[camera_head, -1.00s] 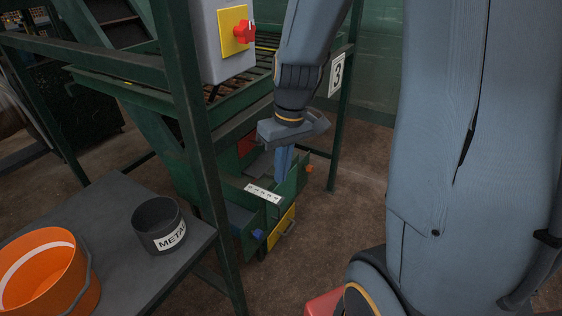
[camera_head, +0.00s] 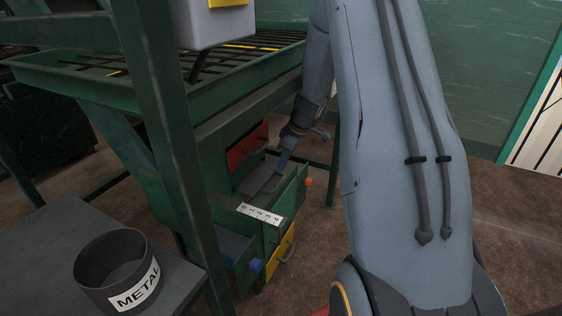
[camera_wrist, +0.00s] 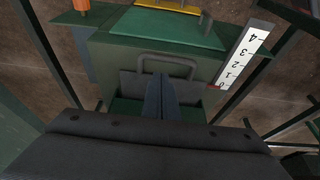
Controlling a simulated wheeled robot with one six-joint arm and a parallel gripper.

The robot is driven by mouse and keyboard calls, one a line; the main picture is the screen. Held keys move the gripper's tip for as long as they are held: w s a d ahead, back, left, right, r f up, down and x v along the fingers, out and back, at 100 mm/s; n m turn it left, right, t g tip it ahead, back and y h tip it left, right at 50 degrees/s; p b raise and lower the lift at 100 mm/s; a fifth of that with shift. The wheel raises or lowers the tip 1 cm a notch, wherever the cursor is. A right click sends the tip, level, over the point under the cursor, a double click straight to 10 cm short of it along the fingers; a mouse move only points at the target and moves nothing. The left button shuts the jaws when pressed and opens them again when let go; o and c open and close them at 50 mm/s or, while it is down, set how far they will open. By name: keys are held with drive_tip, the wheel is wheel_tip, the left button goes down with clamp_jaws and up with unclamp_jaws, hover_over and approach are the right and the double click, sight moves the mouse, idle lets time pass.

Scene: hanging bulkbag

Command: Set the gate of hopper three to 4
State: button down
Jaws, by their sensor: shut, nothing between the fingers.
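The gate of the hopper is a grey-green plate (camera_wrist: 198,72) with a dark bar handle (camera_wrist: 168,63) in the wrist view. Beside it stands a white scale (camera_wrist: 243,55) numbered 0 to 4, which also shows in the head view (camera_head: 259,215). A small red mark (camera_wrist: 214,87) is at the scale's 0 end. My gripper (camera_wrist: 160,90) is shut and empty, its fingertips close to the handle. I cannot tell whether they touch it. In the head view my gripper (camera_head: 283,160) is over the green hopper outlet, partly hidden by its wall.
A yellow panel (camera_head: 282,257) is below. A green frame post (camera_head: 178,150) stands left of it. A METAL tin (camera_head: 118,275) stands on the grey table (camera_head: 45,235).

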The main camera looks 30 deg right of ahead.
drive_tip(key=x, duration=0.5)
drive_tip(key=shift+a+f+b, duration=0.1)
drive_tip(key=shift+f+b, duration=0.2)
drive_tip(key=s+d+b, duration=0.4)
drive_tip(key=s+d, duration=0.3)
drive_tip(key=s, duration=0.3)
drive_tip(key=shift+s+d, duration=0.15)
drive_tip(key=shift+s, duration=0.05)
drive_tip(key=shift+f, duration=0.1)
drive_tip(key=shift+s, duration=0.1)
